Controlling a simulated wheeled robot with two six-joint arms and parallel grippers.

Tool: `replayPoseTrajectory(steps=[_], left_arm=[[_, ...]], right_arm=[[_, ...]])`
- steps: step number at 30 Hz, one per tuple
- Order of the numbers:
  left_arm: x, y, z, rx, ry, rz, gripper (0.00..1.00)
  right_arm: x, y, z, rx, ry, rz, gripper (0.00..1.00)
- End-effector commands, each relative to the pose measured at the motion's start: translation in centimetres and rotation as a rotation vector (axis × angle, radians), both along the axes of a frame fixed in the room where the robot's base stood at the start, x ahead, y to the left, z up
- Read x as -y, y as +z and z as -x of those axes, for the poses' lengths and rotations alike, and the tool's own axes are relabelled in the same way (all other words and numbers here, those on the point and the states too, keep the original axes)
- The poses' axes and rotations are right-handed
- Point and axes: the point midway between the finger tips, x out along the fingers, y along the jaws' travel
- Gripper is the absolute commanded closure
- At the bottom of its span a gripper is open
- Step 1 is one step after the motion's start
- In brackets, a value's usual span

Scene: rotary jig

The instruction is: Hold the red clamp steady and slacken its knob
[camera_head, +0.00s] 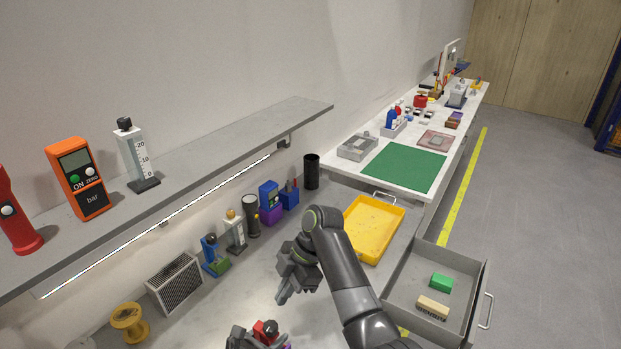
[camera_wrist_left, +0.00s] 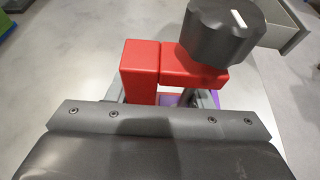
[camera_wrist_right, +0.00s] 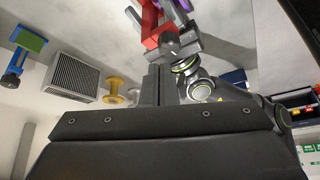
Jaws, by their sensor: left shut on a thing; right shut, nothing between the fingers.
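The red clamp (camera_head: 259,329) is at the bottom of the head view, partly cut off. In the left wrist view the clamp (camera_wrist_left: 140,70) shows as a red frame with a dark ribbed knob (camera_wrist_left: 218,32) carrying a white mark. My left gripper (camera_head: 240,338) is shut on the clamp; its fingers are mostly hidden. A purple part (camera_wrist_left: 172,99) shows under the clamp. My right gripper (camera_head: 282,298) is shut and empty above the bench, apart from the clamp. In the right wrist view its closed fingers (camera_wrist_right: 158,85) point towards the knob (camera_wrist_right: 169,44).
A yellow tray (camera_head: 402,214) and an open grey drawer (camera_head: 397,262) lie to the right. A grey vented box (camera_head: 174,283) and a yellow spool (camera_head: 129,322) stand left. A shelf (camera_head: 190,165) runs along the wall. The bench between is clear.

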Motion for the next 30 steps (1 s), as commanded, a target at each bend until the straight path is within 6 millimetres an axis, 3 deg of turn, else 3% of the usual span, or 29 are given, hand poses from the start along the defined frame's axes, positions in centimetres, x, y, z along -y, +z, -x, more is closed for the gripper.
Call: replayPoseTrajectory(steps=[7,18,30], left_arm=[[-0.1,-0.1,0.1,-0.002,0.000,-0.001,0.90],[-0.1,-0.1,0.1,-0.003,0.000,-0.002,0.90],[-0.1,-0.1,0.1,-0.002,0.001,-0.003,0.90]], right_arm=[[0.1,0.1,0.3,0.001,0.000,-0.001,1.00],[1.1,0.6,2.6,-0.001,-0.001,0.002,1.00],[1.1,-3.8,2.7,-0.002,-0.001,0.002,1.00]])
